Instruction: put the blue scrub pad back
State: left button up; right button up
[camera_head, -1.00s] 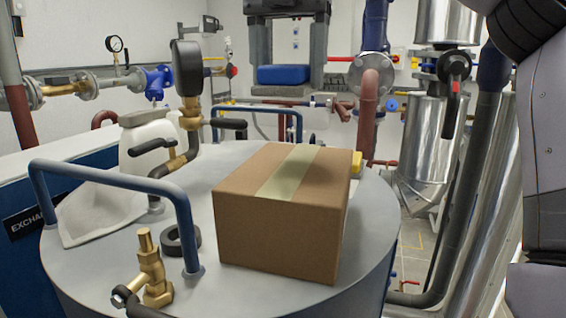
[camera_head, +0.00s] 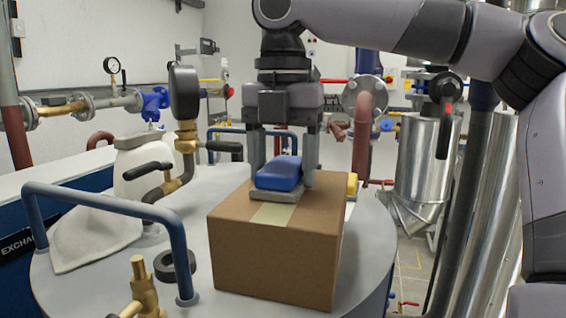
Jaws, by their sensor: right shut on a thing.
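The blue scrub pad (camera_head: 279,173) has a blue upper part and a grey lower layer. It is over the far part of the cardboard box's (camera_head: 270,255) top, near the pale tape strip. My right gripper (camera_head: 282,172) points down with one finger on each side of the pad and is shut on it. I cannot tell whether the pad's grey underside touches the box or is just above it. My left gripper is not in view.
The box stands on the round grey tank top (camera_head: 372,235). A yellow thing (camera_head: 352,184) shows behind the box's right side.

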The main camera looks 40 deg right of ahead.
aim_at(284, 166)
jog(key=o, duration=0.9)
jog(key=shift+f, duration=0.1)
jog(key=shift+o, duration=0.2)
jog(key=r, duration=0.7)
jog(key=shift+s+a, duration=0.15)
jog(key=shift+s, duration=0.1)
